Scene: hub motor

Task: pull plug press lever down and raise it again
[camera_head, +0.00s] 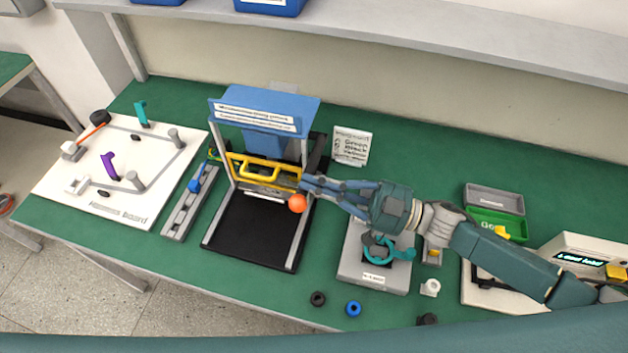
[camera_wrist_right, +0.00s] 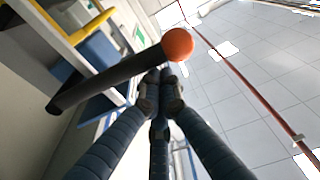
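The plug press has a blue top (camera_head: 265,105), grey posts and a black base (camera_head: 250,230). Its lever is a dark bar (camera_wrist_right: 105,82) with an orange ball (camera_wrist_right: 180,44) at its end. In the head view the orange ball (camera_head: 297,203) is at the press's right side, low in front of the fingers. My right gripper (camera_head: 304,184) reaches in from the right beside the ball. In the wrist view its fingertips (camera_wrist_right: 161,88) are drawn together just below the lever near the ball, with nothing seen between them. Contact is unclear. My left gripper is out of view.
A yellow bar (camera_head: 262,170) crosses the press. A white board (camera_head: 110,190) with pegs lies left. A grey fixture (camera_head: 372,268) with a teal part stands under my right arm. Small rings (camera_head: 353,309) lie at the front edge. Green and grey bins (camera_head: 495,198) stand right.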

